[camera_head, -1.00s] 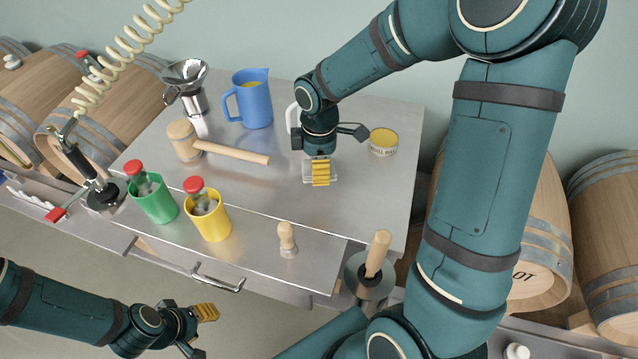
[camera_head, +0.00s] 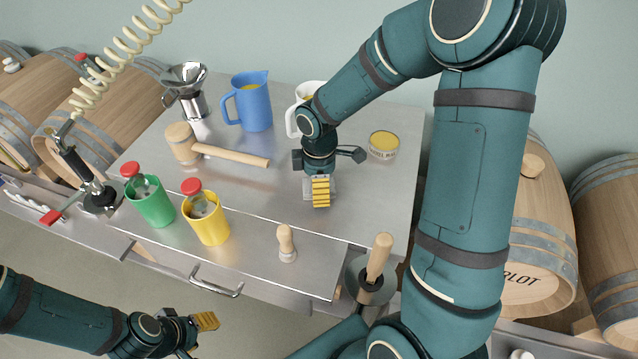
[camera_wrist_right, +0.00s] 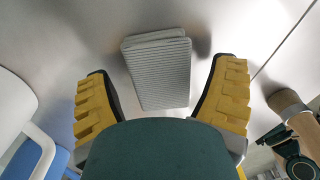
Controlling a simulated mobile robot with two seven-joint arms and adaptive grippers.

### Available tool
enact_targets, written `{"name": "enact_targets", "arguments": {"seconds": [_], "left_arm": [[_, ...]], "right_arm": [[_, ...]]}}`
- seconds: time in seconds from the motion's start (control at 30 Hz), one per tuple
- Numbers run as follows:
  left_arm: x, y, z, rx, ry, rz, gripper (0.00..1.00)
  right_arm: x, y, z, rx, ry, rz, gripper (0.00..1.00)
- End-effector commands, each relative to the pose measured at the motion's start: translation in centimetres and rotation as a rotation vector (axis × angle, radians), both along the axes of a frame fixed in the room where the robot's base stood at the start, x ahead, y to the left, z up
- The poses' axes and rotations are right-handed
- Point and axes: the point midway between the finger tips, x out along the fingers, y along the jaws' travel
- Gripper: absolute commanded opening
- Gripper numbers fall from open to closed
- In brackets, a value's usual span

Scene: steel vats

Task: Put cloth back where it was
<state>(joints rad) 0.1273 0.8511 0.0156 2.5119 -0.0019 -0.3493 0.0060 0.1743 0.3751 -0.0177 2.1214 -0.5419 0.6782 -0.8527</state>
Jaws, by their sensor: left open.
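A grey ribbed, folded cloth (camera_wrist_right: 158,72) lies flat on the steel worktop in the right wrist view. My right gripper (camera_wrist_right: 163,68) has its yellow-padded fingers wide apart, one on each side of the cloth with gaps between. In the head view my right gripper (camera_head: 320,190) points down over the middle of the worktop. There it hides most or all of the cloth. My left gripper (camera_head: 197,334) is open and empty, low in front of the worktop at the bottom left.
The worktop (camera_head: 370,200) holds a blue jug (camera_head: 252,104), a white jug (camera_head: 291,120), a tin (camera_head: 384,145), a mallet (camera_head: 230,154), green (camera_head: 155,207) and yellow cups (camera_head: 210,227) and a wooden-handled tool (camera_head: 286,242). Bare steel lies right of my right gripper.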

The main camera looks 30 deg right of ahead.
Motion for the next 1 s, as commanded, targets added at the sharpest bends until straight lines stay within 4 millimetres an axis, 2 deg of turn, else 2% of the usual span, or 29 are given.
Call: {"name": "enact_targets", "arguments": {"seconds": [0.37,0.47,0.8,1.0], "left_arm": [[0.0,0.0,0.4,0.000,-0.001,0.000,0.47],[0.1,0.0,0.7,0.000,-0.002,0.002,0.47],[0.6,0.1,2.2,0.003,-0.014,0.011,0.47],[0.8,0.1,2.7,0.004,-0.018,0.014,0.47]], "right_arm": [[0.0,0.0,0.6,0.000,-0.001,0.000,0.84],[0.1,-0.1,1.9,-0.001,-0.004,0.000,0.84],[0.3,-0.1,8.8,-0.001,-0.006,-0.001,0.84],[0.4,-0.1,11.5,0.000,-0.003,0.000,0.84]]}}
